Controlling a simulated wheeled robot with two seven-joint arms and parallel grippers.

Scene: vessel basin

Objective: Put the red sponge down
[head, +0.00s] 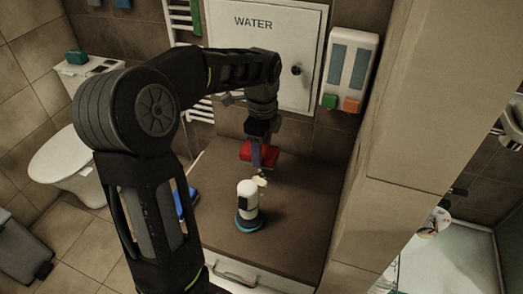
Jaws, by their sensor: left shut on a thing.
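The red sponge (268,157) is in my left gripper (257,158), above the back part of the brown counter top (302,200). One finger crosses in front of the sponge and hides part of it. I cannot tell whether the sponge touches the counter. My left arm comes in from the left and reaches over the counter. My right gripper is not in view.
A white bottle-like vessel (247,194) stands on a blue base (247,225) in front of the sponge. A small pale thing (262,181) is beside it. A blue object (187,201) lies at the left edge. The counter's right side is clear.

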